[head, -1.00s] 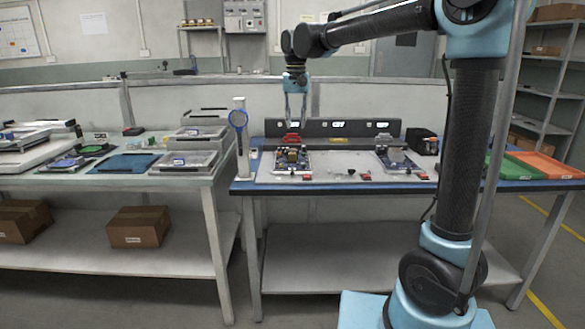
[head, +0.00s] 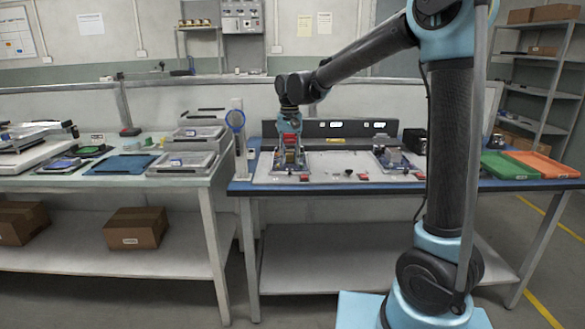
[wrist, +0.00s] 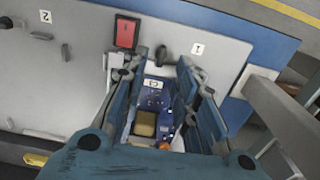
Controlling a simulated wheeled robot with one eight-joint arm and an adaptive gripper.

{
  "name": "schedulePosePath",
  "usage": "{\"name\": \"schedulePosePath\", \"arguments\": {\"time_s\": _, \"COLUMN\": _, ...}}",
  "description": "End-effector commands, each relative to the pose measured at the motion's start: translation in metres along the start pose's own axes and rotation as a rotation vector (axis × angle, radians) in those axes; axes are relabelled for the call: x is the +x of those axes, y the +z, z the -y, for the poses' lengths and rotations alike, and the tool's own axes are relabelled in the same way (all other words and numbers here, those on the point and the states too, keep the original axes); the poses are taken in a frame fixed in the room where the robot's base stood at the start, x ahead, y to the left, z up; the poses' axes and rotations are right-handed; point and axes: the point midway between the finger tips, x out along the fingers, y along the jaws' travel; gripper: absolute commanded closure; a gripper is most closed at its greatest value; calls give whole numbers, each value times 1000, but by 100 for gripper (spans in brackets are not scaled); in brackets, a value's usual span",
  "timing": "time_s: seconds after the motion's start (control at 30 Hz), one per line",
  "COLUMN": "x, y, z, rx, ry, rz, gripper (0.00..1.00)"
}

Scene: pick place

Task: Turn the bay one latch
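My gripper (head: 289,153) is lowered over the blue circuit board in the left bay in the head view. In the wrist view my gripper (wrist: 163,75) has its two fingers apart, with the blue board (wrist: 153,98) labelled C1 showing between and below them. I cannot tell whether the fingers touch the board. A black latch-like knob (wrist: 168,49) stands just beyond the fingertips, beside the tag marked 1 (wrist: 197,48). In the head view this knob is too small to make out.
A red block (wrist: 127,32) sits beside the left finger. Another black knob (wrist: 66,52) is near the tag marked 2 (wrist: 45,16). A second board (head: 395,160) stands in the right bay. Green (head: 508,165) and orange (head: 543,164) trays lie at the right.

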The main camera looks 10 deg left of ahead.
Motion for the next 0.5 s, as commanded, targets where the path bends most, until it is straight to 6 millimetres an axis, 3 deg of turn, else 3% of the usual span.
{"name": "schedulePosePath", "arguments": {"time_s": 0.2, "x": 29, "y": 0, "z": 1, "rx": -1, "ry": 0, "rz": 0, "gripper": 72}}
{"name": "schedulePosePath", "arguments": {"time_s": 0.5, "x": 42, "y": 1, "z": 1, "rx": -2, "ry": 0, "rz": 0, "gripper": 72}}
